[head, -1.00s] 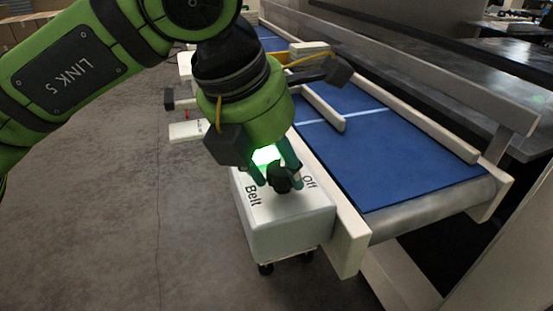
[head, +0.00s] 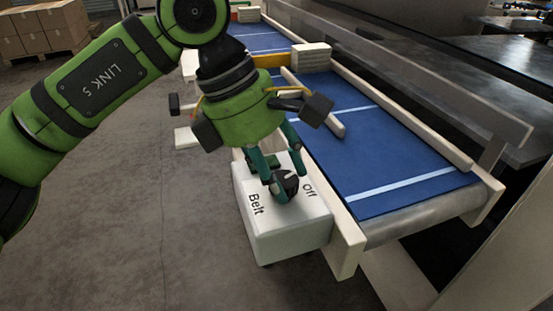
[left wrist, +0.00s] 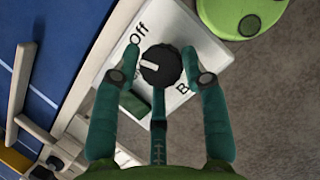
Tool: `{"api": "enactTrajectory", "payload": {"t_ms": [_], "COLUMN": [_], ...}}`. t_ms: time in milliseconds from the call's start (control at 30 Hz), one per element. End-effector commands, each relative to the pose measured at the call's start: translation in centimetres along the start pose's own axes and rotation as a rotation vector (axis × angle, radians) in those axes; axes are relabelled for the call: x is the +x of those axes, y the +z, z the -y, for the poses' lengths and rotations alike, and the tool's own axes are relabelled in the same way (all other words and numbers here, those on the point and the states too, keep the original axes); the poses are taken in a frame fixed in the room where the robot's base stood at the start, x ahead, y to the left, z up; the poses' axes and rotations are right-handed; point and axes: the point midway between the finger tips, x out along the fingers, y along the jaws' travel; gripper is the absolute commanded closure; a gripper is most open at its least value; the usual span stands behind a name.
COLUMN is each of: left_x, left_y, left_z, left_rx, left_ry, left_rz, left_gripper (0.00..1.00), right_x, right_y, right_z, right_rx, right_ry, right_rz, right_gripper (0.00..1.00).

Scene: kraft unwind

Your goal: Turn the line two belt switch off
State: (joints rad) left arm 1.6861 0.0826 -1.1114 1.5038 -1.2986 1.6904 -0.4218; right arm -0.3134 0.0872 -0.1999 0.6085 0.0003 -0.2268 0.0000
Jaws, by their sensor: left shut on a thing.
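The belt switch is a black round knob (head: 286,184) on top of a white box (head: 290,235) at the belt's near end. The box top reads "Belt" and "Off". My left gripper (head: 279,186) is shut on the knob from above. In the left wrist view the knob (left wrist: 160,66) sits between the two teal fingers (left wrist: 161,58), and a white mark on it points left. "Off" is at its upper left there, and "Belt" is partly hidden by a finger. A dark green lamp (left wrist: 136,103) on the box looks unlit. My right gripper is not in view.
A blue conveyor belt (head: 385,150) with white stripes and pale side rails runs beside the box. A pale stack (head: 310,56) stands by the belt farther back. Cartons on a pallet (head: 42,30) are at the back left. The grey floor on the left is clear.

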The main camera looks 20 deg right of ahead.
Motion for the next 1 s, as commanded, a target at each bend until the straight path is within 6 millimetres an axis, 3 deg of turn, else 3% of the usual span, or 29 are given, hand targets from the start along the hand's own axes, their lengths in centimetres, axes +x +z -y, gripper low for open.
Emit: {"api": "enactTrajectory", "payload": {"t_ms": [367, 1000], "left_x": [-0.4, -0.2], "left_y": [0.6, 0.5], "left_z": [0.0, 0.0], "left_rx": [0.259, 0.37], "left_ry": [-0.103, -0.149], "left_rz": [0.013, 0.01], "left_gripper": [0.88, 0.89], "right_x": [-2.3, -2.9], "right_y": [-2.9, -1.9], "right_z": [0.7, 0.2], "right_rx": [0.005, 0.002], "right_ry": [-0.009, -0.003], "right_rz": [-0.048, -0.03], "right_gripper": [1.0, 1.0]}}
